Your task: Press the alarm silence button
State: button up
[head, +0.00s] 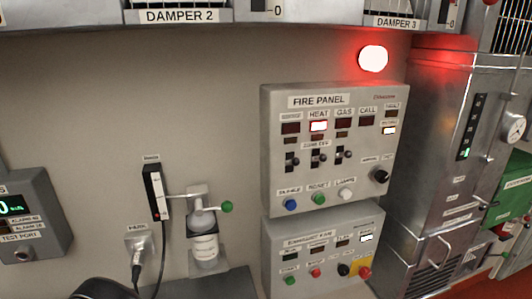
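The fire panel (375,93) is a grey box on the wall, right of centre. A blue button (290,205) sits at its lower left, under a small label that appears to read SILENCE. A green button (319,199) labelled RESET and a white button (345,194) labelled LAMPS sit to its right. The HEAT window (318,126) is lit, and another small window (389,130) at the right glows white. A lit alarm lamp (373,58) above the panel casts red light on the wall.
A second grey panel (275,238) with coloured buttons hangs just below. Left of the panels, a bottle (204,248) and a green-knobbed lever (227,207) stick out from the wall. A metal cabinet (450,165) stands at the right. Nothing visibly blocks the blue button.

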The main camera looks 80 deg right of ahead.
aim_at(291, 205)
jog(key=z, duration=3.1)
